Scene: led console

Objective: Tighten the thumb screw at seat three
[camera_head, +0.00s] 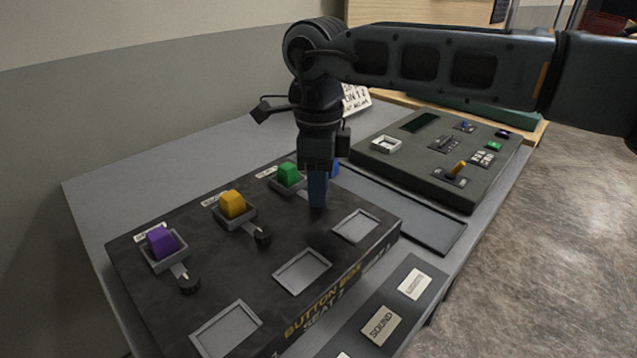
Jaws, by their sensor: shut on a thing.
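A dark button box (250,258) lies on the grey table with a row of seats along its back. A purple button (161,241), a yellow button (232,204) and a green button (288,173) sit in grey square seats. Black thumb screws stand in front of the purple (189,284) and yellow (263,237) seats. My gripper (318,204) points straight down at the box, just right of and in front of the green button. It is shut on the thumb screw at the green button's seat, which its fingers hide. The seat labels are too small to read.
A blue button (334,169) shows partly behind my gripper. Empty square recesses (302,271) line the box's front. A small white sign (355,99) stands behind my wrist. The table's left side is clear.

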